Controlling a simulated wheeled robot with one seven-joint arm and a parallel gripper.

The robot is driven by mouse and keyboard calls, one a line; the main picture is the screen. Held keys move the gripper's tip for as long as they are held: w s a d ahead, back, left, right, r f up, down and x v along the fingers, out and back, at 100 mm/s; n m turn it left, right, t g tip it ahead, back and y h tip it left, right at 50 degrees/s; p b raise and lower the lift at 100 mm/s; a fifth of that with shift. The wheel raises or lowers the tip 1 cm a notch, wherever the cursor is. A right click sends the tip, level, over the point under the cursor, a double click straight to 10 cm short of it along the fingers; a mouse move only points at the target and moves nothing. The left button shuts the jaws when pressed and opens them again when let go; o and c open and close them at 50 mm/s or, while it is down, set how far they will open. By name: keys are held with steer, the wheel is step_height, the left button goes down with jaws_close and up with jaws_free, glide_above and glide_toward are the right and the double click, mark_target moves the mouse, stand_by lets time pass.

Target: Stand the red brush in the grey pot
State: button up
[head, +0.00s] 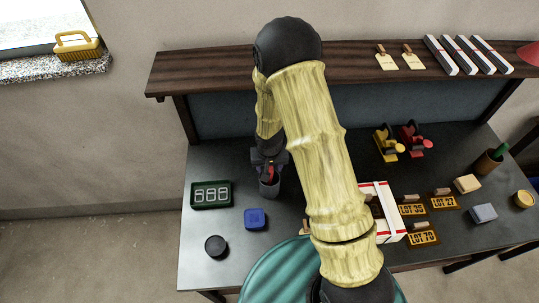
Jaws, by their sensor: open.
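The grey pot (269,190) stands on the dark desk, left of the middle and below my gripper. A small red part, apparently the red brush (270,173), shows at the pot's mouth between the jaws. It looks roughly upright, but most of it is hidden by the gripper and the pot wall. My gripper (268,165) is open, pointing down just over the pot's rim. Whether a finger touches the brush or the pot is too small to tell.
A green-framed digital clock (211,195), a blue block (255,218) and a black puck (216,246) lie left of my arm. A raised shelf (215,70) runs behind. Right are a white-red box (394,229), lot plates and tape dispensers. A teal seat (275,277) is in front.

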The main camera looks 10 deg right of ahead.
step_height(320, 180, up, 17)
steer(key=s+b, duration=0.1)
steer(key=s, duration=0.1)
steer(key=shift+s+b, duration=0.3)
steer(key=shift+s, duration=0.05)
steer(key=shift+a+f, duration=0.1)
stand_by(1.2)
steer(key=s+d+r, duration=0.2)
steer(key=s+d, duration=0.8)
steer(key=s, duration=0.1)
steer(key=shift+r+t, duration=0.35)
steer(key=shift+t, duration=0.05)
steer(key=shift+d, duration=0.1)
